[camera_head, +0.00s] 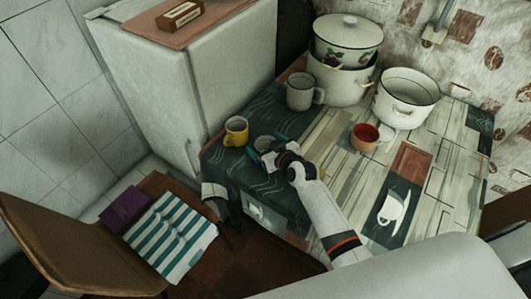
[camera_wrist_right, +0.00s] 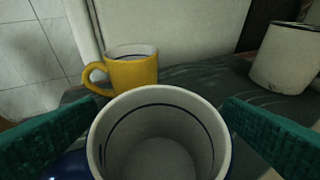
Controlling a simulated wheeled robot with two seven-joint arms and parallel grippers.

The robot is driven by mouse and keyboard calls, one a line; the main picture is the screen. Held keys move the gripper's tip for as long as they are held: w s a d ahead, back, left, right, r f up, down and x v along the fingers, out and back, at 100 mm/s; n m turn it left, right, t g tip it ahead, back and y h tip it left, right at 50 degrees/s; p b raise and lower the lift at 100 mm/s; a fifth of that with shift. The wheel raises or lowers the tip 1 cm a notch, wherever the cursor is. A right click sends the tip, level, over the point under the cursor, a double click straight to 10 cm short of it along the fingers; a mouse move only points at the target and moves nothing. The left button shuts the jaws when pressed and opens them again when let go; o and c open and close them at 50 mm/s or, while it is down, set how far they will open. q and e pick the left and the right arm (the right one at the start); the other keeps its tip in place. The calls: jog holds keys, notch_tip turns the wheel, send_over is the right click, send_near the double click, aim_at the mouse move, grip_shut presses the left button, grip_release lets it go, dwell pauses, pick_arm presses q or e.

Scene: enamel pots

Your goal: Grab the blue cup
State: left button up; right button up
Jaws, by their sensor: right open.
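The blue cup (camera_head: 263,142) stands on the dark patterned part of the table near its left edge, partly hidden by my right gripper. In the right wrist view the cup (camera_wrist_right: 160,137) is close below, with its white inside, dark rim line and a bit of blue outside showing. My right gripper (camera_head: 267,147) is open, with one green finger pad on each side of the cup. In the wrist view gaps show between the pads and the rim. A white and dark piece, likely my left gripper (camera_head: 222,203), hangs beside the table edge; its jaws cannot be made out.
A yellow mug (camera_head: 236,131) stands just beyond the cup. A white mug (camera_head: 300,93), stacked pots (camera_head: 340,88), another white pot (camera_head: 407,92) and a red cup (camera_head: 364,137) stand farther back or right. A fridge (camera_head: 190,80) borders the table; a chair (camera_head: 75,245) stands left.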

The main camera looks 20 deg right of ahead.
jog(key=c, duration=1.2)
